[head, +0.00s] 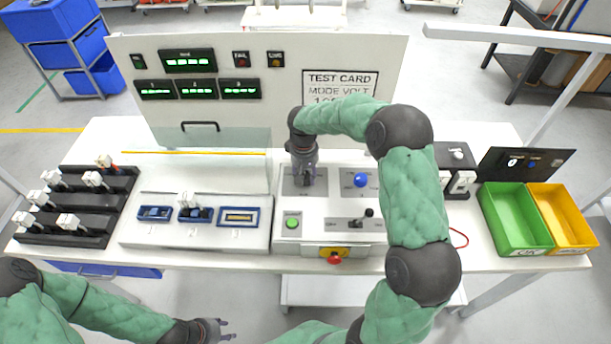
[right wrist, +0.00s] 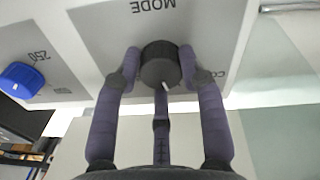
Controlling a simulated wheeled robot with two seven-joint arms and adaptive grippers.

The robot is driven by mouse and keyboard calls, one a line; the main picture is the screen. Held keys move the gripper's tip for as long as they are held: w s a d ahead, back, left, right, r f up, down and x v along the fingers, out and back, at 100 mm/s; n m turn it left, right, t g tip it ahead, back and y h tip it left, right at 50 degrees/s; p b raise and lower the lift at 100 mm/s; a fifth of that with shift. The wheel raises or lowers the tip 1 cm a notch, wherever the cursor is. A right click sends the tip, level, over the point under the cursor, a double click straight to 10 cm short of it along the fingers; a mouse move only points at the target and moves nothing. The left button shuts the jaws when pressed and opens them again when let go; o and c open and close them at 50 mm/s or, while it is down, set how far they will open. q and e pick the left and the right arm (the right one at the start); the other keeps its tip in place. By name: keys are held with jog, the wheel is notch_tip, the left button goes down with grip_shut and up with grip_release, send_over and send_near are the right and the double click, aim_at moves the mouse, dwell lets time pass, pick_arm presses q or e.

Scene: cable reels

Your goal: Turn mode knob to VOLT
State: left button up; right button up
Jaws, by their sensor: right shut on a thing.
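The mode knob (right wrist: 159,66) is a dark round knob on a grey plate marked MODE, seen in the right wrist view. A short white pointer mark shows on its edge, toward the bottom of that picture. My right gripper (right wrist: 161,72) is shut on the knob, with fingers on both sides of it. In the head view my right gripper (head: 304,182) reaches down onto the panel and hides the knob. The plate's position labels are mostly hidden; part of one, starting "CO", shows at the right. My left gripper (head: 218,329) is open and empty, in front of the table.
A blue knob (head: 361,180) sits right of the mode plate. A green button (head: 292,222), a lever (head: 369,213) and a red stop button (head: 335,258) are nearer. The test card (head: 339,86) reads MODE VOLT. A clear cover (head: 215,155) stands left.

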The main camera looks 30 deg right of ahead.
jog(key=shift+s+a+f+m, duration=0.1)
jog(key=shift+s+f+m, duration=0.1)
jog(key=shift+m, duration=0.3)
jog(key=shift+s+a+f+m, duration=0.1)
jog(key=shift+f+m, duration=0.05)
jog(key=shift+m, duration=0.35)
jog(key=o, duration=1.1)
jog(key=shift+w+r, duration=0.1)
jog(key=shift+r, duration=0.05)
jog(key=shift+w+r, duration=0.1)
jog(key=shift+r, duration=0.1)
jog(key=r, duration=1.1)
jog(key=shift+a+r, duration=0.2)
jog(key=shift+r, duration=0.1)
